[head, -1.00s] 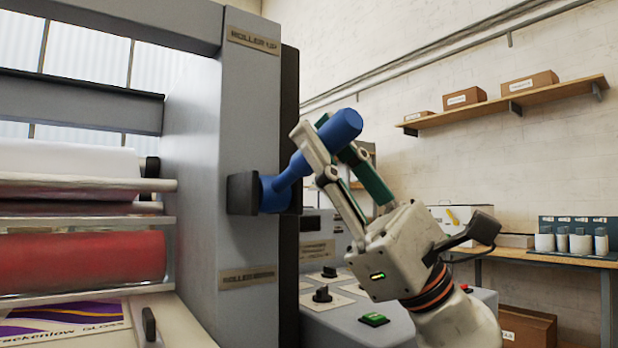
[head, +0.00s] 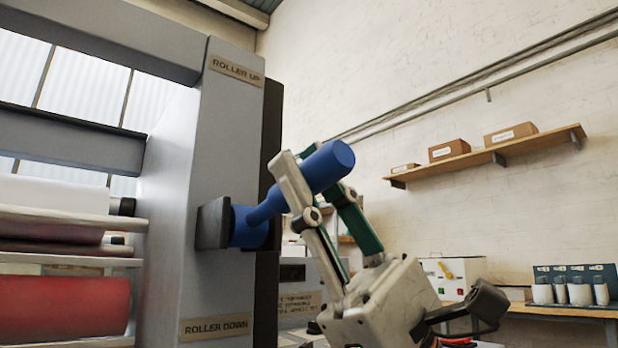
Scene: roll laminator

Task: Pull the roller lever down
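The roller lever is a blue handle (head: 325,168) on a blue hub (head: 248,228), set at a dark mount (head: 213,223) on the laminator's grey side post (head: 222,150). It points up and to the right, tilted toward the viewer. My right gripper (head: 312,180) has its pale finger across the near side of the handle and its green-faced finger behind it. It looks closed on the handle; the far contact is hidden. The "ROLLER UP" plate (head: 236,73) is above the lever and the "ROLLER DOWN" plate (head: 216,327) below. My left gripper is not in view.
The laminator's white roll (head: 55,193) and red roller (head: 60,306) are at the left. A control box (head: 300,285) sits behind my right gripper, low down. A wall shelf with boxes (head: 450,150) and a workbench (head: 560,310) are farther back at the right.

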